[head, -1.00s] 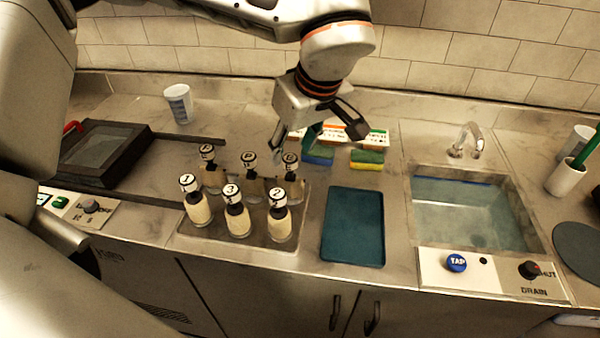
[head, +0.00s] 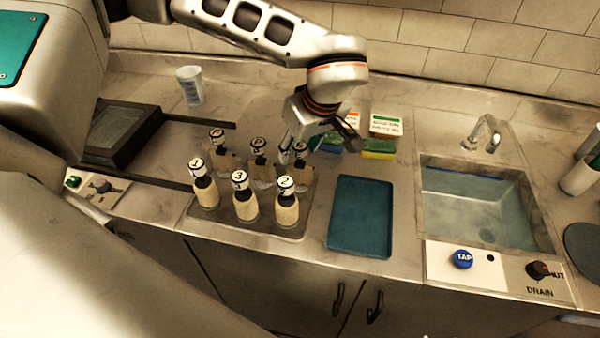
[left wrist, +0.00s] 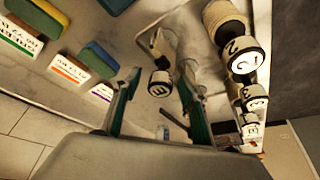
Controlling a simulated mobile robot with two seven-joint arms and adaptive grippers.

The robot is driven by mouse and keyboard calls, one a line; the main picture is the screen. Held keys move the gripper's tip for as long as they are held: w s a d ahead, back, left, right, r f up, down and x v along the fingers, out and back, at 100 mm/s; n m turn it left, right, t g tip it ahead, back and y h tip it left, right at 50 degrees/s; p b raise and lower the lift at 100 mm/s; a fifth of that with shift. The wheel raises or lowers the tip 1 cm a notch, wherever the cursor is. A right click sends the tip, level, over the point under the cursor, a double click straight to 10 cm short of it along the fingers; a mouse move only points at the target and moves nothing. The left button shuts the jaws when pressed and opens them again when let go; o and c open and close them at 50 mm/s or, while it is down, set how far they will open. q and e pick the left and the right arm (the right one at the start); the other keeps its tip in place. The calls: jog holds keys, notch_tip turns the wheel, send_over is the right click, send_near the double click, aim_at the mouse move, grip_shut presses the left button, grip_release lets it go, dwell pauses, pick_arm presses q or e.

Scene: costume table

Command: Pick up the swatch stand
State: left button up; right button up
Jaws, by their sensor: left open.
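Several round-capped pieces with black-and-white marked caps stand on a grey tray (head: 226,218). The front row is numbered and the back row is lettered; I cannot tell for sure which is called the swatch stand. My left gripper (head: 318,146) is open at the back-right lettered piece (head: 299,173). In the left wrist view, the open fingers of the left gripper (left wrist: 158,76) lie on either side of the E-marked cap (left wrist: 159,86). I cannot tell whether they touch it. My right gripper is not in view.
Numbered pieces (head: 286,206) stand close in front. Sponges (head: 378,148) and small label cards (head: 386,124) are behind. A teal tray (head: 360,218) lies to the right, then a sink (head: 478,205). A cup (head: 190,86) and dark frame (head: 120,135) are left.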

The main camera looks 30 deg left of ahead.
pick_arm(q)
grip_shut()
jog(key=shift+r, duration=0.1)
